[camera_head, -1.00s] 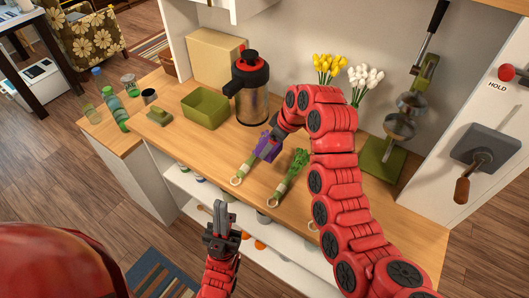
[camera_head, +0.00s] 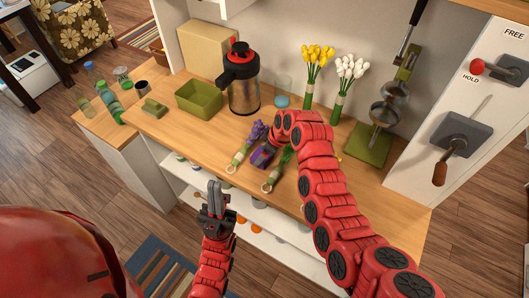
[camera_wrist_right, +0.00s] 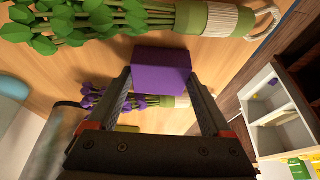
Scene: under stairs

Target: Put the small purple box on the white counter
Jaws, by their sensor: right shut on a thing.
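The small purple box (camera_head: 262,156) is between the fingers of my right gripper (camera_head: 267,152), low over the wooden top of a white-sided counter (camera_head: 340,192). The right wrist view shows the box (camera_wrist_right: 161,72) between both fingers, which touch its sides. A lavender bundle (camera_head: 240,153) lies to its left and a green leafy bundle (camera_head: 277,170) to its right. I cannot tell whether the box touches the countertop. My left gripper (camera_head: 214,188) points up in front of the counter, empty, its fingers seemingly together.
A jug (camera_head: 243,97), a green bin (camera_head: 199,100), yellow flowers (camera_head: 318,55), white flowers (camera_head: 350,68) and a green-based press (camera_head: 370,145) stand on the counter. Bottles (camera_head: 105,98) stand on the lower left unit. The right-front countertop is fairly clear.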

